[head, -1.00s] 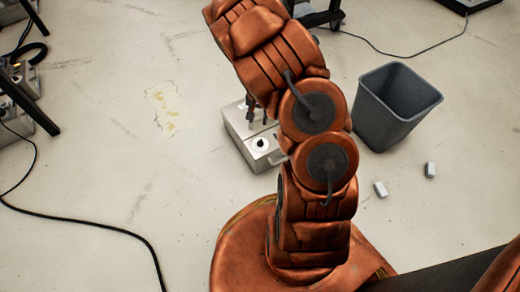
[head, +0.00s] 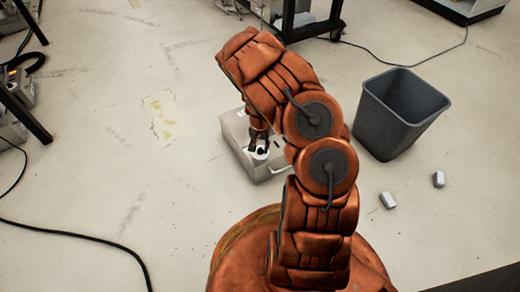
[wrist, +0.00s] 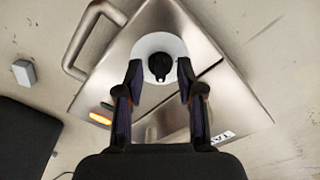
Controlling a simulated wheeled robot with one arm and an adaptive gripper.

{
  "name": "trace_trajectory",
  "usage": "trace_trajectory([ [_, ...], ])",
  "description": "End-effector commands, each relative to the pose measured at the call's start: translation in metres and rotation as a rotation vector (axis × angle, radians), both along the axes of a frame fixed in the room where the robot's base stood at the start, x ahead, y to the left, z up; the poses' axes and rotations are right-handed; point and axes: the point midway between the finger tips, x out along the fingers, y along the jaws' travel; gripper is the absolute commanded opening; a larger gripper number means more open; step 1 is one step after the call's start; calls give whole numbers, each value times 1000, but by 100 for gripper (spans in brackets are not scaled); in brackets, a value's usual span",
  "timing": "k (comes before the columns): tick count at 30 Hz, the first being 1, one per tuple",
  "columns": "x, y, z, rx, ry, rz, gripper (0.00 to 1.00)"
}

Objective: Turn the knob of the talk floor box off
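The talk floor box (head: 236,128) is a pale metal box on the floor, partly hidden behind my arm in the head view. In the wrist view the box (wrist: 205,45) fills the middle, with a black knob (wrist: 160,66) on a white round plate (wrist: 145,46). An orange light (wrist: 100,118) glows on its top, and a label reading "TA" shows at the lower right edge. My gripper (wrist: 160,75) is open, with one finger on each side of the knob; gaps show between the fingers and the knob. It also shows over the box in the head view (head: 258,150).
A metal handle (wrist: 78,50) sticks out from the box's side. A grey bin (head: 398,115) stands to the right, with two small pale blocks (head: 388,200) on the floor near it. A black cable (head: 80,236) crosses the floor at left. Open floor surrounds the box.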

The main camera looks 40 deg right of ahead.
Motion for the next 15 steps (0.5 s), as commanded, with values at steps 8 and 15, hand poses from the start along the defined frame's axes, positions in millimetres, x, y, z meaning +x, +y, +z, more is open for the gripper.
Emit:
trace_trajectory([
  [8,0,0,-4,1,1,0,38],
  [15,0,0,-4,1,1,0,21],
])
